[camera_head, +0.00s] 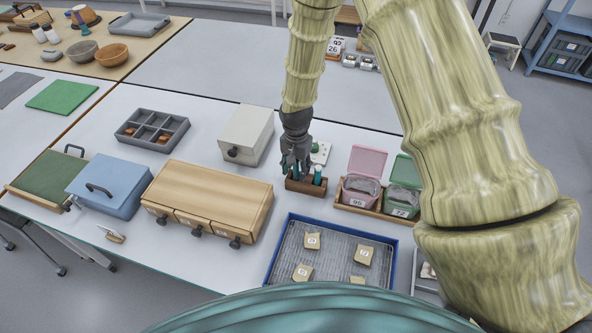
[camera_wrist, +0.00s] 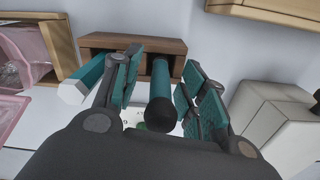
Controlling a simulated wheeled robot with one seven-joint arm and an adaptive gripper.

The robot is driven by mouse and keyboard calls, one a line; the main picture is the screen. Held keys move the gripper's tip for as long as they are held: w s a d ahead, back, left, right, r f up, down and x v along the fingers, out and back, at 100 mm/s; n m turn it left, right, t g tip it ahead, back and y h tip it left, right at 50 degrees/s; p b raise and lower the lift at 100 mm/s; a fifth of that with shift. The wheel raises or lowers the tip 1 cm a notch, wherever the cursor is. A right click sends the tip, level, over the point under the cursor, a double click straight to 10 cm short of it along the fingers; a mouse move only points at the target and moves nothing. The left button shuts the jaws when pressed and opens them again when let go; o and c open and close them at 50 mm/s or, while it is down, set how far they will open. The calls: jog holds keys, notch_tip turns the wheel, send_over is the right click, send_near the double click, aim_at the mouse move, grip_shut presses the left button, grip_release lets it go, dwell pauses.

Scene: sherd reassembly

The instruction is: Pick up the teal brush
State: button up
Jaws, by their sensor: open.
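A brown wooden holder (camera_head: 305,187) stands on the white table, and its block also shows at the top of the wrist view (camera_wrist: 110,41). Two teal handles stand in it. One, a round teal handle with a black end (camera_wrist: 160,85), is between the fingers of my open gripper (camera_wrist: 158,72), with gaps at its sides. The other, a teal handle with a pale end (camera_wrist: 84,78), is outside the fingers on the left; it shows right of my gripper (camera_head: 297,162) in the head view (camera_head: 318,174). Bristles are hidden, so I cannot tell which is the brush.
Pink (camera_head: 365,163) and green (camera_head: 404,173) lidded boxes stand close right of the holder. A blue-rimmed tray with sherds (camera_head: 283,245) lies in front. A wooden drawer unit (camera_head: 215,193) and grey-white box (camera_head: 246,132) stand left. A white dotted card (camera_head: 320,151) lies behind.

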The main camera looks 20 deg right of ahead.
jog(key=shift+f, duration=0.35)
grip_shut()
jog(key=shift+r, duration=0.1)
